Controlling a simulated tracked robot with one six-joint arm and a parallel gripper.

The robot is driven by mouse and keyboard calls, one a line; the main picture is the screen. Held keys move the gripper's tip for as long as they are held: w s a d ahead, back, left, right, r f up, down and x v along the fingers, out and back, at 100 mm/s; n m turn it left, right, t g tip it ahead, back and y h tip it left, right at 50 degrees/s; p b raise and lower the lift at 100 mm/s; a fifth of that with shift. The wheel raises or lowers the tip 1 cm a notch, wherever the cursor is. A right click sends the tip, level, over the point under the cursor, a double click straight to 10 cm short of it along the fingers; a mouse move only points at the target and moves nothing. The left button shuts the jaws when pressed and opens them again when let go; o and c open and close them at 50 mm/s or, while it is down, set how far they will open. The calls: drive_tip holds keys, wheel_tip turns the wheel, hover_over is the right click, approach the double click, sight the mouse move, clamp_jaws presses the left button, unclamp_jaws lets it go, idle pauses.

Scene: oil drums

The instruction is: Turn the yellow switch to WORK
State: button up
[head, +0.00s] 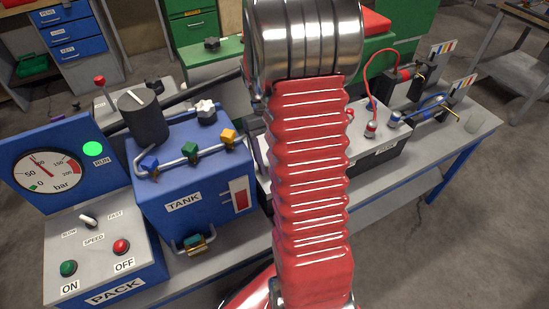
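No switch marked WORK can be read in the head view. The only yellow knob I see is a small yellow handle (228,136) at the right end of the pipe on the blue tank (165,180). A blue handle (150,165) and a green handle (191,150) sit on the same pipe. I cannot tell if the yellow handle is the switch named. My arm's red bellows and metal joint fill the middle of the view and hide part of the bench. My gripper is not in view.
The pack (100,245) at the left has ON, OFF and SPEED controls, with a pressure gauge (48,170) and a lit green RUN lamp (93,149) behind. Right on the bench are a grey-topped box (385,140) and cables.

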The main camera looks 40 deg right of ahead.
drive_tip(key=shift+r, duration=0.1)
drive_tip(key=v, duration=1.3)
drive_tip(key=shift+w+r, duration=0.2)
